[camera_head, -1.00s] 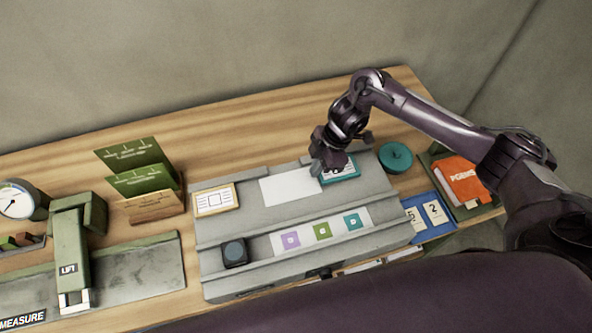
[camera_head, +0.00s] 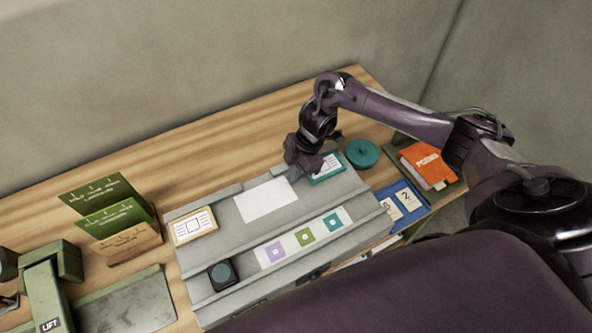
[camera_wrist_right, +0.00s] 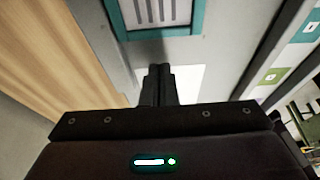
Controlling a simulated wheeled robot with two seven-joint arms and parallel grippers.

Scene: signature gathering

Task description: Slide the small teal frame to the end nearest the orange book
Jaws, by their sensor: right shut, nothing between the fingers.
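The small teal frame (camera_head: 330,168) holds a white card with dark lines. It lies in the upper channel of a grey stepped tray (camera_head: 222,258), near the tray's right end. The orange book (camera_head: 427,166) lies further right, beyond the tray. My right gripper (camera_head: 296,178) points down just left of the teal frame, at the right edge of a white patch (camera_head: 265,200). In the right wrist view my shut, empty fingers (camera_wrist_right: 158,78) stand over the white patch, with a visible gap to the teal frame (camera_wrist_right: 197,20). My left gripper is not in view.
A yellow-edged frame (camera_head: 193,227) sits at the channel's left end. A dark block (camera_head: 222,275) sits in the lower channel beside purple, green and teal squares. A teal round disc (camera_head: 362,153) and a blue card board (camera_head: 404,205) are right of the tray.

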